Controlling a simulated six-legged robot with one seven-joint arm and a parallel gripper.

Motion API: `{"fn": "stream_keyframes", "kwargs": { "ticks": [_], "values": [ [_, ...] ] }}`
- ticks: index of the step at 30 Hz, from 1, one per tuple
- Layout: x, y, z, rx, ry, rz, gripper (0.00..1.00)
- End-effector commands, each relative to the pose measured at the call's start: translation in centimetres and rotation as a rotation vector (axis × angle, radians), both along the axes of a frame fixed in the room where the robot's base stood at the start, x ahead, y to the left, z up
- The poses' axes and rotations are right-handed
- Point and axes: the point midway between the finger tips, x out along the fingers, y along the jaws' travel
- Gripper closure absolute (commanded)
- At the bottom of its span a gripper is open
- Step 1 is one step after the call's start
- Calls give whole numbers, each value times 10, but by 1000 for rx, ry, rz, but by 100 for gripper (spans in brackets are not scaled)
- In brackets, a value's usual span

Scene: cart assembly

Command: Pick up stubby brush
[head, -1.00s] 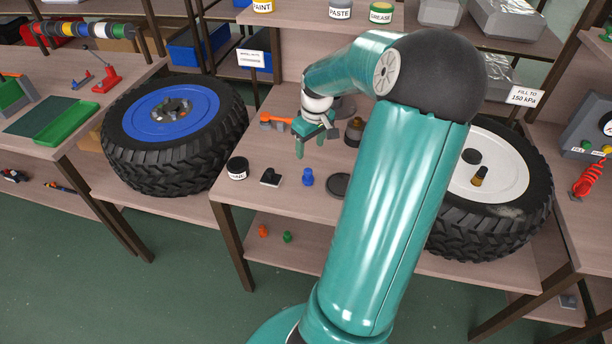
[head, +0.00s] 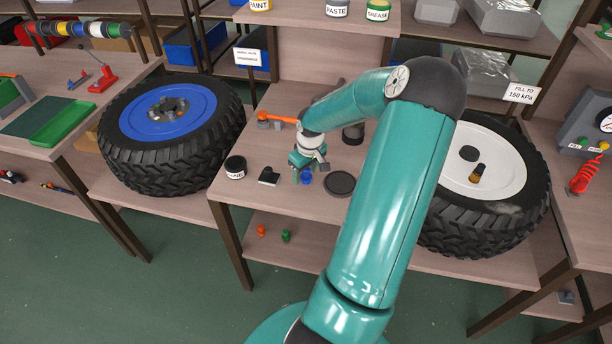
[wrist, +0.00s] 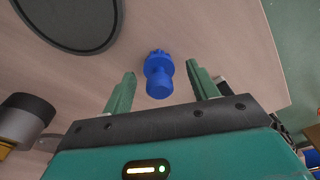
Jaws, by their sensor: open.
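A short blue knob-shaped piece (head: 306,179), seemingly the stubby brush, stands on the middle bench near its front edge. It also shows in the wrist view (wrist: 158,82), with a rounded end towards me and a notched, wider part beyond. My gripper (wrist: 160,70) is open, with one green finger to each side of the blue piece and a gap on both sides. In the head view my gripper (head: 308,175) is low over the bench and partly hides the piece. I cannot tell the exact height of the fingertips.
Close by on the bench are a dark block with a pale base (head: 269,176), a black jar (head: 235,167), a round black disc (head: 340,184), a dark cylinder (head: 353,133) and an orange-handled tool (head: 277,120).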

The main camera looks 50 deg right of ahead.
Motion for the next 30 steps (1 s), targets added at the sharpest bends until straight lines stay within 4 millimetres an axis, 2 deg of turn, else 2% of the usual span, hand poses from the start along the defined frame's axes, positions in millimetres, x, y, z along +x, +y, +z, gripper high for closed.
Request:
{"fn": "stream_keyframes", "kwargs": {
  "ticks": [8, 11, 15, 18, 26, 30],
  "values": [
    [1, 0, -6, -1, 0, 0, 41],
    [1, 0, -6, -1, 0, 0, 57],
    [1, 0, -6, -1, 0, 0, 84],
    [1, 0, -6, -1, 0, 0, 93],
    [1, 0, -3, -2, 0, 0, 93],
    [1, -1, 5, -3, 0, 0, 93]
  ]
}}
